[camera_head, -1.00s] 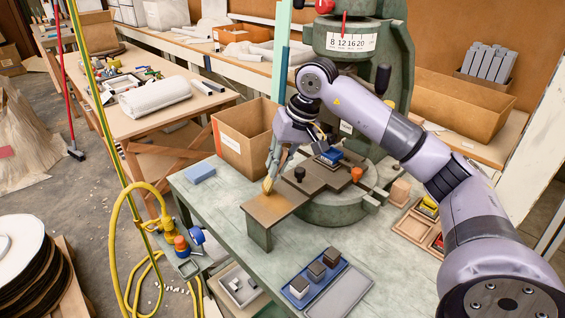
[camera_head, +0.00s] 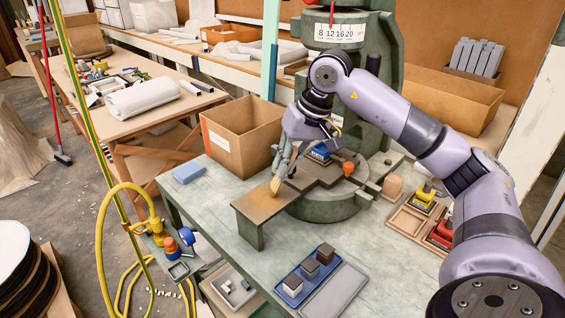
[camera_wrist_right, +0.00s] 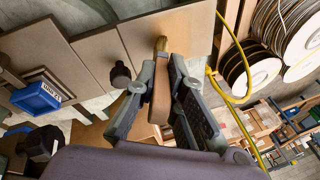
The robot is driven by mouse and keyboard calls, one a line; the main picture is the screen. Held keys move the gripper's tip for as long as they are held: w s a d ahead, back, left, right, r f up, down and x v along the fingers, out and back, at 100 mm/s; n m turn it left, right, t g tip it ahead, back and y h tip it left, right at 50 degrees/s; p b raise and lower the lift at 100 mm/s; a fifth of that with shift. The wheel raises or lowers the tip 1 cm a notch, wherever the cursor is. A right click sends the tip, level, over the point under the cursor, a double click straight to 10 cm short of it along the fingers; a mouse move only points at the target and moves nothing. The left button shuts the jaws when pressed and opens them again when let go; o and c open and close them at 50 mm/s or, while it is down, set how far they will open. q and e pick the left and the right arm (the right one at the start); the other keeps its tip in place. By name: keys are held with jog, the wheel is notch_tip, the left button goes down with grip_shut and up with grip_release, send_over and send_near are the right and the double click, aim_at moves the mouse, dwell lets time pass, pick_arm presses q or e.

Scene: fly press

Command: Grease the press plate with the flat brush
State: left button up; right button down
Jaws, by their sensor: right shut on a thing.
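The press plate (camera_head: 258,204) is a flat brownish plate at the front of the green fly press (camera_head: 330,196). It also shows in the right wrist view (camera_wrist_right: 178,38). My right gripper (camera_head: 281,172) is shut on the flat brush (camera_wrist_right: 159,98), whose wooden handle sits between the fingers. My left gripper is not in view.
A cardboard box (camera_head: 240,138) and a blue sponge-like block (camera_head: 188,173) are on the bench behind the plate. A blue tray (camera_head: 291,290) with grey blocks lies in front. A yellow hose (camera_head: 103,240) hangs at the bench's left edge.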

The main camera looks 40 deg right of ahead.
jog(key=shift+s+d+f+b, duration=0.15)
jog(key=shift+s+f+b, duration=0.05)
jog(key=shift+s+b, duration=0.45)
jog(key=w+p, duration=0.4)
jog(key=w, duration=0.1)
jog(key=shift+w+d+r, duration=0.15)
jog(key=shift+r, duration=0.25)
dwell(0.8)
jog(key=shift+r, duration=0.1)
